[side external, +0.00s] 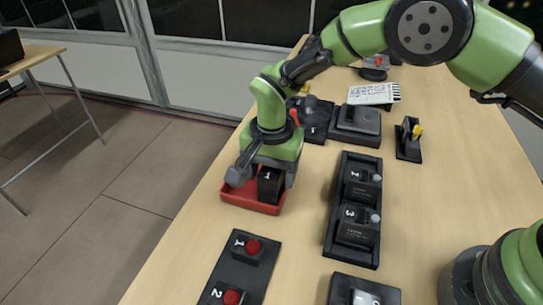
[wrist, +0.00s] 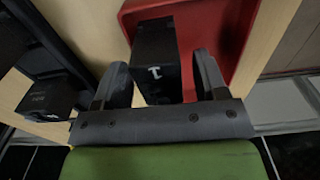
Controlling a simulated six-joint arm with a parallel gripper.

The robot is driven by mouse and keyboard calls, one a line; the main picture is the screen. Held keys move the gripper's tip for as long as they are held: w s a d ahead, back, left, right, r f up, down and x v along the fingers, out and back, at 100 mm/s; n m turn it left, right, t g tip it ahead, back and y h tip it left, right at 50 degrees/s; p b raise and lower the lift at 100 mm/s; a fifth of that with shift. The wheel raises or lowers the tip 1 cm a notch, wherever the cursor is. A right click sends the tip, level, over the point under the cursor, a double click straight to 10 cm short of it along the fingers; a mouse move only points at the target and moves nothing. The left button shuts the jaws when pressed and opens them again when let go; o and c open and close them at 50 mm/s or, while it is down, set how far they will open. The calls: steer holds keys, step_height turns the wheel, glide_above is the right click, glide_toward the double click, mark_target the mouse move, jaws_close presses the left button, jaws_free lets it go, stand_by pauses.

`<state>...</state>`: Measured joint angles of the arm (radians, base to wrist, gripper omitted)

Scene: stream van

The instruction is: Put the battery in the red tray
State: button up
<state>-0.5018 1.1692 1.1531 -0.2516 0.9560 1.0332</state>
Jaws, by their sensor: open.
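The battery (side external: 270,186) is a black block marked 1, standing upright in the red tray (side external: 250,207) on the table. In the wrist view the battery (wrist: 157,62) stands between my two fingers, over the near part of the red tray (wrist: 240,30). My gripper (side external: 262,178) is low over the tray, open, with one finger on each side of the battery. The wrist view shows a clear gap between the battery and the right finger of my gripper (wrist: 160,78); the left finger is closer, and I cannot tell if it touches. The battery's underside is hidden.
A black rack (side external: 332,240) right of the tray holds two black blocks marked 2 and 3. A black panel with red buttons (side external: 236,280) lies in front. A yellow-levered device (side external: 410,140), a dark box-shaped device (side external: 355,122) and a printed card (side external: 374,94) stand farther back.

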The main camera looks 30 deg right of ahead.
steer(key=s+d+r+t, duration=0.1)
steer(key=d+r, duration=0.1)
steer(key=r, duration=0.8)
steer(key=d+r, duration=0.2)
steer(key=r, duration=0.7)
steer(key=s+d+r+n+t+y, duration=0.2)
steer(key=s+d+r, duration=0.4)
steer(key=d+r, duration=0.15)
steer(key=s+d+n+t, duration=0.1)
steer(key=s+d+t, duration=0.1)
steer(key=s, duration=0.5)
steer(key=s+d+n+t, duration=0.2)
steer(key=s+d, duration=0.1)
steer(key=s, duration=0.4)
steer(key=shift+s+d+r, duration=0.2)
steer(key=shift+s+d, duration=0.1)
steer(key=shift+s, duration=0.05)
